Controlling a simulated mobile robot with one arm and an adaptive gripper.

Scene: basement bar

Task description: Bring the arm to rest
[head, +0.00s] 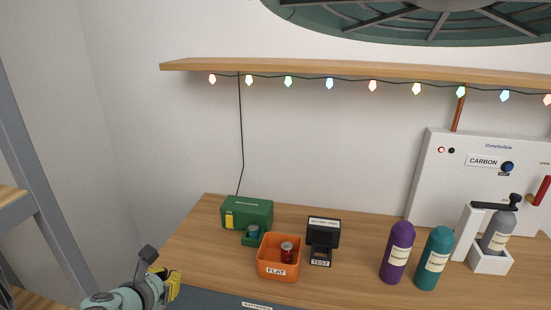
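My gripper (160,272) is at the lower left of the head view, in front of the wooden counter (205,225) and left of the orange bin. A dark grey part sticks up from it and a yellow and black part shows at its right side. Its fingertips are not clear, so I cannot tell whether it is open or shut. I see nothing held in it. My arm runs out of the bottom edge of the view.
On the counter stand a green box (250,212), an orange bin (279,269) labelled FLAT holding a red can (287,252), a black TEST device (323,236), a purple bottle (397,250) and a teal bottle (434,258). A white CARBON panel (455,190) stands at right. A grey-framed rack (25,165) is at left.

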